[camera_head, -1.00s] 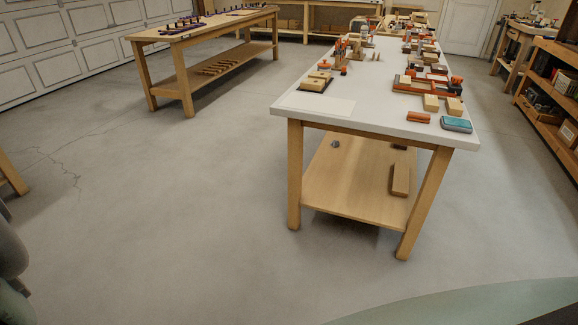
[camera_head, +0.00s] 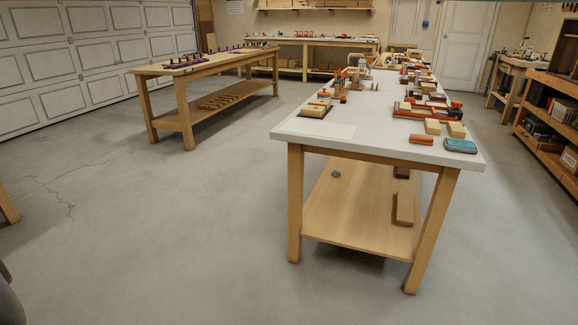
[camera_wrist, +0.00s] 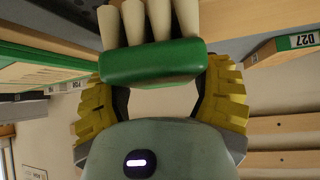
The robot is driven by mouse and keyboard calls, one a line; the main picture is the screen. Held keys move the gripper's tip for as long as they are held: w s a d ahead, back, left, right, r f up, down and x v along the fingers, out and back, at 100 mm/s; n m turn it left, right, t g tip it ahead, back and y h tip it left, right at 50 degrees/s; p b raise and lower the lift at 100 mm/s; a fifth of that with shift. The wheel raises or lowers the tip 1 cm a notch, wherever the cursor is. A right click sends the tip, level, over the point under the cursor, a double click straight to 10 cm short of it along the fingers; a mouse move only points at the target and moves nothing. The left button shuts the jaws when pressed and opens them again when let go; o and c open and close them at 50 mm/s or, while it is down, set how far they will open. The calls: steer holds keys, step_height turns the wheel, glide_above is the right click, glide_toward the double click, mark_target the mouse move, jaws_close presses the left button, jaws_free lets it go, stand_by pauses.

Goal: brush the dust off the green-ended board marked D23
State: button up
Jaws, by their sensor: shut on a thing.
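In the wrist view my gripper (camera_wrist: 152,75), with yellow ribbed fingers, is shut on a brush. The brush has a green back (camera_wrist: 150,62) across the fingertips and thick cream tufts (camera_wrist: 148,20) pointing to the top of the picture. At the right is a green-ended board (camera_wrist: 300,42) whose label seems to read D27. At the left is another board with a green face (camera_wrist: 42,72); its small print is unreadable. I cannot make out a D23 label or any dust. The head view does not show my gripper.
The head view shows a white-topped bench (camera_head: 335,130) with many small items and a lower shelf. A wooden bench (camera_head: 205,70) stands at the left and wooden shelves (camera_head: 545,115) at the right. The grey floor (camera_head: 150,240) between is clear.

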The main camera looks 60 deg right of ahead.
steer(key=shift+w+f+b, duration=0.25)
steer(key=shift+f+b, duration=0.05)
steer(key=shift+b, duration=0.65)
steer(key=shift+r, duration=0.15)
steer(key=shift+d, duration=0.15)
steer(key=shift+s+d+r+b, duration=0.15)
steer(key=shift+s+b, duration=0.5)
steer(key=shift+s, duration=0.15)
steer(key=shift+s+b, duration=0.4)
steer(key=shift+s+d, duration=0.15)
steer(key=shift+s, duration=0.3)
steer(key=shift+s+d+b, duration=0.1)
steer(key=shift+s+b, duration=0.25)
steer(key=shift+b, duration=0.55)
steer(key=shift+s+d+b, duration=0.1)
steer(key=shift+s+b, duration=0.65)
steer(key=shift+s+d+b, duration=0.15)
steer(key=shift+s+b, duration=0.4)
